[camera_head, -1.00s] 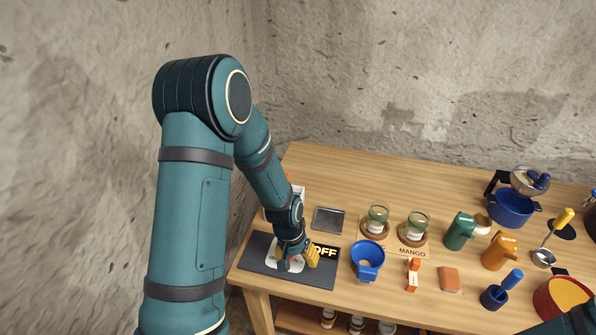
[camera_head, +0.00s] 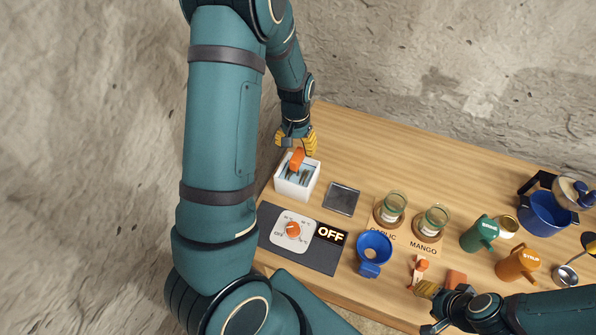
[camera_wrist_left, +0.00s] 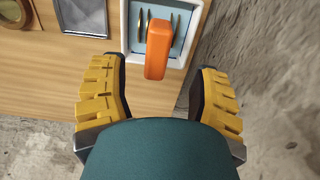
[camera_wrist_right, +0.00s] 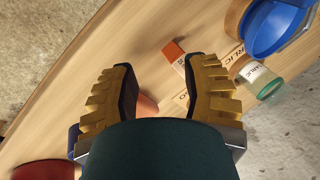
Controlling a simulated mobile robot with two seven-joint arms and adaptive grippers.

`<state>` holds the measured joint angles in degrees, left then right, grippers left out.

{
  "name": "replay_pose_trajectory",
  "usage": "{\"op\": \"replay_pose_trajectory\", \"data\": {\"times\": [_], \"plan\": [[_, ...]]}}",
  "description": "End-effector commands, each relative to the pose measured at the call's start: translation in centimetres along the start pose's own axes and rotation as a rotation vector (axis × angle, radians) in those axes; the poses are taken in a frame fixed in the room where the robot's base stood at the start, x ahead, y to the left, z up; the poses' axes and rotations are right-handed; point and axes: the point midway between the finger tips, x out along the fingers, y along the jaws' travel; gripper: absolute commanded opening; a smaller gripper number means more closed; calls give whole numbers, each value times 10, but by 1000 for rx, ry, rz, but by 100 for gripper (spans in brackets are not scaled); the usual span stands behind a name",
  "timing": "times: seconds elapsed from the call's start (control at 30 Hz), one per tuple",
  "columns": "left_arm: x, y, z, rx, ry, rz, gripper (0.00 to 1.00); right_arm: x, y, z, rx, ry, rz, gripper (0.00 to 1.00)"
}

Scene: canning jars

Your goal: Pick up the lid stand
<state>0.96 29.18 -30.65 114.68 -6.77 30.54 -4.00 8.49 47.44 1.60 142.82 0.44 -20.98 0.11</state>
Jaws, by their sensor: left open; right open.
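The lid stand (camera_head: 297,160) has an upright orange handle and stands inside a white open box at the back left of the table. In the left wrist view its handle (camera_wrist_left: 158,50) rises between my fingertips, with thin golden lids upright beside it. My left gripper (camera_head: 296,146) is open, just above and behind the handle, with a finger to either side and no visible contact. My right gripper (camera_head: 424,310) is open and empty over the table's front edge, near an orange-and-white item (camera_head: 418,270) and a salmon block (camera_wrist_right: 147,105).
The white box (camera_head: 293,189) encloses the stand's lower part. A dark mat (camera_head: 316,258) with a dial (camera_head: 293,230) and an OFF display (camera_head: 331,235) lies in front. A grey tray (camera_head: 342,199) is to the right, then jars and a blue funnel (camera_head: 373,245). The back table is clear.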

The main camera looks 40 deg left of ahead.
Motion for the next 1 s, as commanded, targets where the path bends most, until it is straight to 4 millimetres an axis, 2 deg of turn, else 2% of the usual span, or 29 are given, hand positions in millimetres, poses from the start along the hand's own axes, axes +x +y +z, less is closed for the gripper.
{"op": "replay_pose_trajectory", "data": {"times": [0.1,0.33,0.6,0.7,0.93,0.97,1.0], "plan": [[16,0,0,-2,-1,0,62,2,1,0,0,0,0,47],[30,1,0,0,-1,0,62,3,1,0,0,0,1,47],[67,3,1,-1,1,0,62,5,1,0,0,0,1,47],[73,3,1,-1,3,0,62,5,2,0,0,0,1,47],[74,4,0,-1,5,0,62,5,2,0,0,0,1,47],[74,4,0,-1,5,0,60,5,2,0,0,0,1,47],[74,4,0,-1,5,0,46,5,2,0,0,0,1,47]]}}
